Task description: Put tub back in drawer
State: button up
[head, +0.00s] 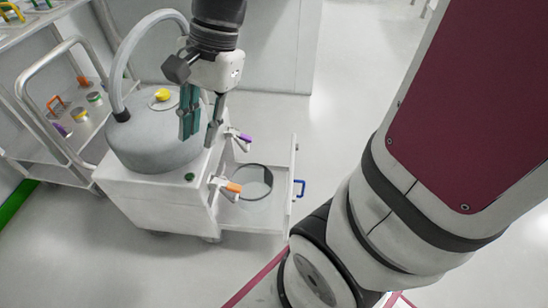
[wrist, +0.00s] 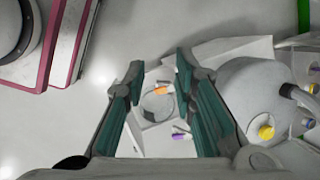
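The white drawer (head: 291,165) is pulled out from the right side of a white cart and also shows in the wrist view (wrist: 140,128). In it is a round, pale shape with a dark rim (head: 253,183), also in the wrist view (wrist: 157,104). I cannot tell whether it is a tub or a round recess. My gripper (head: 199,140) has teal fingers spread apart with nothing between them. It is above the cart, up and left of the drawer in the head view. Its fingers also show in the wrist view (wrist: 159,70). I cannot make out a clear tub.
An orange-handled clamp (head: 234,187) and a purple-handled one (head: 245,138) stick out beside the drawer. A grey drum (head: 150,145) with a yellow knob (head: 162,95) and a curved hose stands on the cart. A metal shelf trolley (head: 75,120) holds small coloured items. The floor at right is clear.

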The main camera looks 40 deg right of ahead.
jog(key=s+r+n+h, duration=0.1)
jog(key=s+n+h, duration=0.1)
jog(key=s+n, duration=0.4)
jog(key=s+d+r+n+h, duration=0.1)
jog(key=s+r+n+h, duration=0.1)
jog(key=s+n, duration=0.5)
jog(key=s, duration=0.5)
jog(key=shift+s+d+n, duration=0.2)
jog(key=shift+s+n, duration=0.1)
